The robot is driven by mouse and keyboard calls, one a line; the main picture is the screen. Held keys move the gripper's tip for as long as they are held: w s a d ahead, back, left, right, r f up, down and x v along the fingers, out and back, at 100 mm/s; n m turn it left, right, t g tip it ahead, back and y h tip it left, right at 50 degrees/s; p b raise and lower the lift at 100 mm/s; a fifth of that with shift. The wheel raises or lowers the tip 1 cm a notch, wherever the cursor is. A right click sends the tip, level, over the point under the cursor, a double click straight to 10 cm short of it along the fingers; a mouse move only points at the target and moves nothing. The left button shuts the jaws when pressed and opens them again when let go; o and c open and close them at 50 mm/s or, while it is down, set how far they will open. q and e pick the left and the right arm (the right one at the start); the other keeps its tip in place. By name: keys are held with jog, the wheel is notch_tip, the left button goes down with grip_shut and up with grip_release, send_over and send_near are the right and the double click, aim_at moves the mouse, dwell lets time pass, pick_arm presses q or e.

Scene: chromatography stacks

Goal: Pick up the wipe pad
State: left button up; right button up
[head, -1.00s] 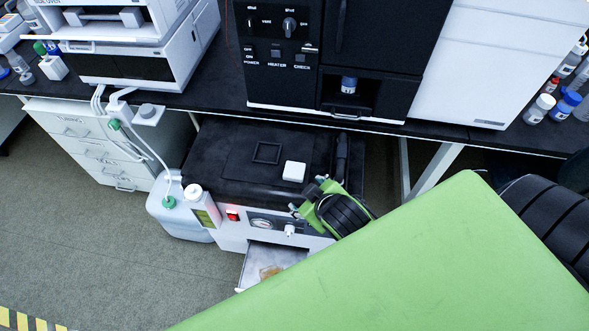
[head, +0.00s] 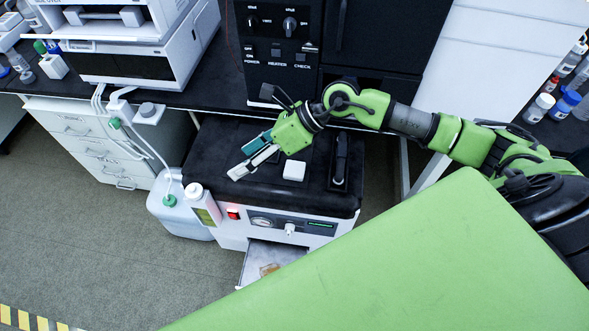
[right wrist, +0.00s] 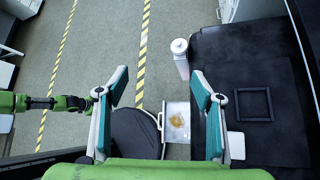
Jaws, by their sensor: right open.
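A small white square pad (head: 294,170), which I take to be the wipe pad, lies flat on the black top of the low bench unit. In the right wrist view the white pad (right wrist: 236,145) is partly hidden behind the right finger. My right gripper (head: 242,163) is open and empty, above the black top and to the left of the pad in the head view. Its spread teal-lined fingers (right wrist: 160,92) show in the right wrist view with nothing between them. My left gripper is not seen.
A square black frame (right wrist: 254,104) lies on the black top (head: 210,172). A white bottle (head: 202,205) stands at the unit's left front corner. An open drawer (head: 272,262) holds a brownish item. A dark oven (head: 290,75) stands on the bench behind.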

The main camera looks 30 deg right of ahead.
jog(key=d+f+n+g+h, duration=0.1)
jog(key=d+f+h, duration=0.15)
jog(key=d, duration=0.55)
jog(key=d+f+n+h, duration=0.15)
jog(key=d+h, duration=0.25)
jog(key=d, duration=0.5)
jog(key=b, duration=0.4)
send_over(295, 169)
jog(key=s+d, duration=0.2)
jog(key=shift+m+h, duration=0.35)
jog(key=shift+m, duration=0.1)
notch_tip(295, 169, down, 8)
jog(key=shift+w+a+r, duration=0.1)
jog(key=shift+r, duration=0.05)
jog(key=b+x, duration=0.4)
jog(key=x, duration=0.2)
jog(key=shift+w+a+f, duration=0.1)
jog(key=shift+w+f, duration=0.1)
jog(key=shift+w, duration=0.05)
jog(key=shift+r, duration=0.1)
jog(key=c, duration=0.9)
